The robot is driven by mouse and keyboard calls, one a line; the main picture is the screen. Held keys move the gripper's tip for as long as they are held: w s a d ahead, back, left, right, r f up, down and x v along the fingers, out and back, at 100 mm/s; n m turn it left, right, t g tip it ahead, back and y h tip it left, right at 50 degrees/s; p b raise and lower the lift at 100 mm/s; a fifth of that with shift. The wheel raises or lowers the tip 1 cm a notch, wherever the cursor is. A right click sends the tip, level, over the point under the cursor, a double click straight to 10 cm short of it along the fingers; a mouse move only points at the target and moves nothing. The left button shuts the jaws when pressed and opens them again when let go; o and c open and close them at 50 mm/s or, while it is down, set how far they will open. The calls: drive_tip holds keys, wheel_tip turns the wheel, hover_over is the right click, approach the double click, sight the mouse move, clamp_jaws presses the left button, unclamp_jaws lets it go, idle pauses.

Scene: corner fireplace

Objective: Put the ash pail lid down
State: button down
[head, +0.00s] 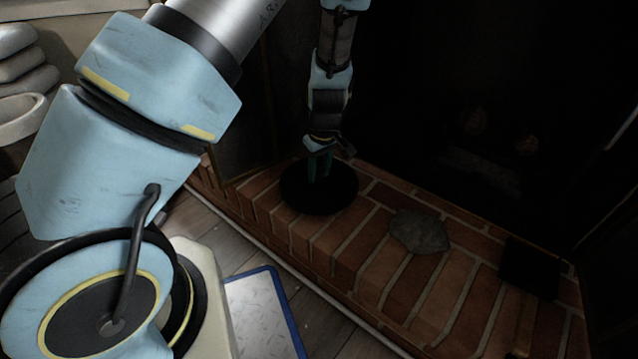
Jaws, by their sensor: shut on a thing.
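The ash pail lid (322,202) is a dark round disc at the left end of the brick hearth. My gripper (320,165) points down over the middle of the lid and is shut on it, with greenish fingertips at its top. The lid looks roughly level. I cannot tell whether its underside touches the bricks or is slightly above them. The knob or handle between the fingers is hidden.
The brick hearth (345,250) has a flat grey stone-like piece (420,231) right of the lid and a dark square object (530,267) farther right. The dark firebox lies behind. A blue-edged panel (262,315) is on the wooden floor in front.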

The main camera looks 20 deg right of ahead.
sight(319, 180)
drive_tip(key=shift+f+b, duration=0.4)
drive_tip(key=shift+f, duration=1.1)
drive_tip(key=shift+f, duration=0.1)
drive_tip(key=shift+c, duration=2.4)
unclamp_jaws()
wheel_tip(319, 180, up, 12)
drive_tip(key=s+p, duration=0.2)
drive_tip(key=p, duration=0.3)
drive_tip(key=a+r+m, duration=0.1)
drive_tip(key=a+r, duration=0.4)
drive_tip(key=a, duration=0.5)
drive_tip(key=s+a+r+m, duration=0.1)
drive_tip(key=a+r, duration=0.4)
drive_tip(key=a, duration=0.5)
drive_tip(key=s+a+r+m, duration=0.1)
drive_tip(key=a+r, duration=0.5)
drive_tip(key=a, duration=0.4)
drive_tip(key=shift+a+m, duration=0.15)
drive_tip(key=shift+m, duration=0.15)
